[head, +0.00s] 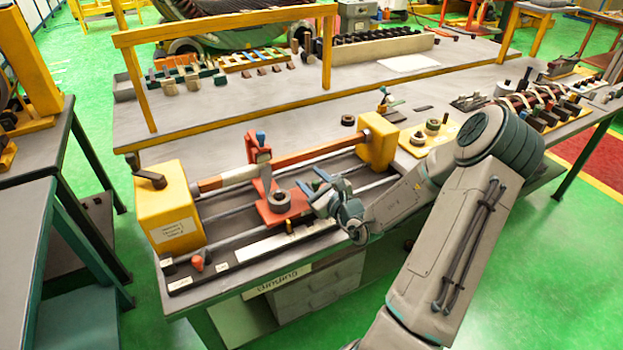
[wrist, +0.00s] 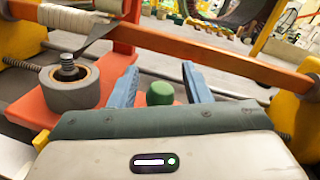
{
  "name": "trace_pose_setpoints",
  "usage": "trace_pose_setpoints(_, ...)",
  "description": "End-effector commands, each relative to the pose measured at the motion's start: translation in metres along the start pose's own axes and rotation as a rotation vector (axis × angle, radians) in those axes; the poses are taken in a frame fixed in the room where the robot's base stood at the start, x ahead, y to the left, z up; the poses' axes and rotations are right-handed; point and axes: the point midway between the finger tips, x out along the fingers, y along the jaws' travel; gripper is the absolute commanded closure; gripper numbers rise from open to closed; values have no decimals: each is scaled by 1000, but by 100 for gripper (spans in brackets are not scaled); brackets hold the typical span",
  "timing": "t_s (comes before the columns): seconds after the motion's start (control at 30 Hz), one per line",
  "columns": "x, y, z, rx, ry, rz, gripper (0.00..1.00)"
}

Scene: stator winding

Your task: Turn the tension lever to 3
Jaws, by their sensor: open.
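A dark green knob (wrist: 160,93) shows in the wrist view, between the two blue fingers of my gripper (wrist: 158,75), with space on both sides. It may be the end of the tension lever; the lever's arm and any numbers on a dial are not readable. In the head view my gripper (head: 314,182) is open, close to the right side of the orange-red carriage (head: 268,214). A grey ring-shaped part (head: 280,200) with a threaded stud sits on that carriage, and also shows left of the fingers in the wrist view (wrist: 70,88).
An orange bar (head: 310,150) runs between the yellow left block (head: 166,213) and yellow right block (head: 378,137), behind my gripper. A white-wrapped section lies near its left end. A red knob (head: 197,262) stands at the front left. A yellow tray (head: 416,147) lies right.

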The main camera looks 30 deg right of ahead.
Motion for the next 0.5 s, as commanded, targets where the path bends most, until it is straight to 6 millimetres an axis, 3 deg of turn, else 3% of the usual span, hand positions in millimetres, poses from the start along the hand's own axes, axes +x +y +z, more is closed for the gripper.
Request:
trace_pose_setpoints(0.27, 2, 0, 0, 0, 0, 1, 56)
trace_pose_setpoints(0.43, 1, 0, 0, 0, 0, 1, 100)
trace_pose_setpoints(0.5, 1, 0, 0, 0, 0, 1, 100)
